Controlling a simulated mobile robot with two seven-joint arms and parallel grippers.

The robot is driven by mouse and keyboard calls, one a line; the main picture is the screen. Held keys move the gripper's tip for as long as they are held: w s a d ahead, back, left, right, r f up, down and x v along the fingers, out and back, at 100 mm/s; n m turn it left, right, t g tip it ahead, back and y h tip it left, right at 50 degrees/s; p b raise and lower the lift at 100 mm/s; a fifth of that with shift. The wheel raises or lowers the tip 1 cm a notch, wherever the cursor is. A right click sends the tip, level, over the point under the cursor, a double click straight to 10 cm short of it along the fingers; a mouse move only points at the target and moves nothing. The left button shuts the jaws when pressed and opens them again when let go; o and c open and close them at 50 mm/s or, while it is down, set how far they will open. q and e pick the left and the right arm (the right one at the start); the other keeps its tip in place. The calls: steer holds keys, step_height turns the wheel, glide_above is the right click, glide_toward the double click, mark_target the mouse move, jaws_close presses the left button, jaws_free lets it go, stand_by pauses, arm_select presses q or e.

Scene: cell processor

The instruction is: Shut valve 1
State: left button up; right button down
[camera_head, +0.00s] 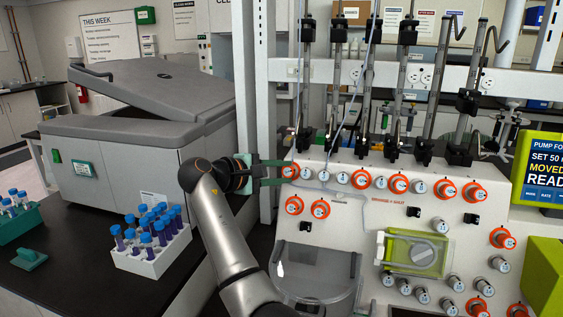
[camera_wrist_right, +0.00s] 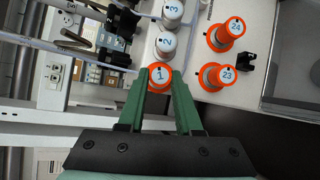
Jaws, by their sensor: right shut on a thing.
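Valve 1 (camera_head: 290,170) is an orange knob with a white numbered cap at the upper left end of the panel's top valve row. It shows clearly in the right wrist view (camera_wrist_right: 160,74). My right gripper (camera_head: 282,172) reaches it from the left, with its long green fingers on either side of the knob. In the right wrist view the fingertips (camera_wrist_right: 161,79) close on the orange body, and the "1" stays visible between them. My left gripper is not in view.
White valve 2 (camera_wrist_right: 166,43) sits close beside valve 1. Orange valves 23 (camera_wrist_right: 216,76) and 24 (camera_wrist_right: 226,34) are nearby. A grey centrifuge (camera_head: 120,150) and a tube rack (camera_head: 150,262) stand on the dark bench at left. Clamps rise above the panel.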

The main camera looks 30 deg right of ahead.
steer(key=shift+r+m+y+p, duration=0.2)
steer(key=shift+m+y+p, duration=0.6)
steer(key=shift+m+p, duration=0.65)
steer(key=shift+m, duration=0.25)
steer(key=c, duration=0.6)
jaws_free()
steer(key=b+v, duration=0.2)
steer(key=v, duration=1)
steer(key=shift+w+a, duration=0.2)
steer(key=shift+r, duration=0.15)
